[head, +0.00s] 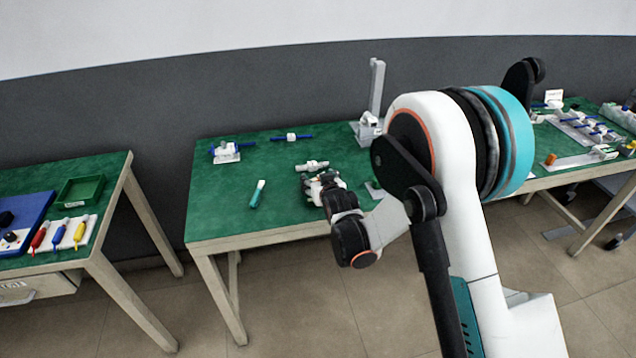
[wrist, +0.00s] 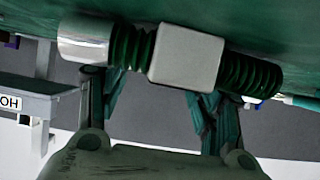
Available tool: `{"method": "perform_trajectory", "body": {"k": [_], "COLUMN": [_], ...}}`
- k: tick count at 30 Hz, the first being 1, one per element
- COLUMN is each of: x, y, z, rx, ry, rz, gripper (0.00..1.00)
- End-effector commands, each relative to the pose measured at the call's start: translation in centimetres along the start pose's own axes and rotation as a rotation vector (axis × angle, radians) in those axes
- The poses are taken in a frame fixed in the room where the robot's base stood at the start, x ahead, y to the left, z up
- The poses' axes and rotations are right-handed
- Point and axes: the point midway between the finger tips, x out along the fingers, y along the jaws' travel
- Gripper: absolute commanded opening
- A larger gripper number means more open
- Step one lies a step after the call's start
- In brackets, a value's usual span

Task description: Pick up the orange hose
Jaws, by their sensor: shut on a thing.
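My gripper (head: 322,186) is low over the front of the middle green table. In the wrist view my gripper (wrist: 162,98) is shut on a ribbed hose (wrist: 128,46). This hose looks dark green, not orange, with a pale grey sleeve (wrist: 187,58) in its middle and a silver collar at its left end. Its pale part (head: 312,166) shows just beyond the gripper in the head view. The finger contacts are partly hidden. A small orange piece (head: 550,159) stands on the right table; I cannot tell if it is a hose.
A teal-and-white tool (head: 257,194) lies left of my gripper on the middle table (head: 215,205). Blue-and-white fittings (head: 226,151) and a grey stand (head: 371,100) are at the back. The left table holds a green tray (head: 81,191) and coloured tools.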

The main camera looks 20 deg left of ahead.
Motion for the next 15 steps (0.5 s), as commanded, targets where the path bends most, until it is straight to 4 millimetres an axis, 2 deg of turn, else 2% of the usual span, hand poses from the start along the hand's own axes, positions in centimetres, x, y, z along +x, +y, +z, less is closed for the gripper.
{"method": "perform_trajectory", "body": {"k": [10, 15], "x": [0.0, -0.5], "y": [0.0, 0.0], "z": [0.0, -0.9], "rx": [0.001, 0.001], "ry": [-0.003, -0.002], "rz": [0.0, 0.0], "gripper": [0.38, 0.38]}}
